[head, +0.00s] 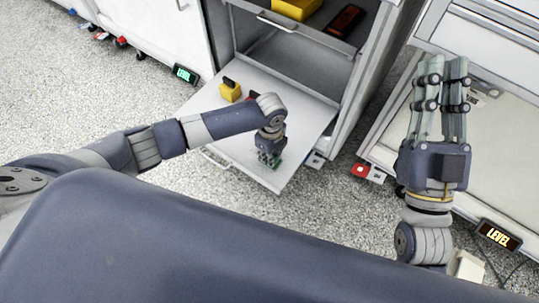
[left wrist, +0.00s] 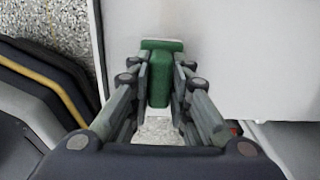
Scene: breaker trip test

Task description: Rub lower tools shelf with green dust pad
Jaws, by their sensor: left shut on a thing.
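The lower tools shelf (head: 238,140) is a light grey board extending from the open cabinet in the head view. My left gripper (head: 268,157) points down over its front right part. It is shut on the green dust pad (left wrist: 160,78), which shows between the fingers in the left wrist view; only a little green of the pad (head: 266,161) shows in the head view. The pad is at or just above the shelf surface; I cannot tell whether it touches. My right gripper (head: 443,68) is held off to the right, with nothing seen in it; its finger opening is unclear.
A yellow item (head: 230,92) with a dark top stands on the lower shelf, and a dark reddish item is partly hidden behind my left arm. An upper shelf holds a yellow box (head: 297,8) and a dark tool (head: 346,20). A lit green display (head: 186,74) stands on the floor.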

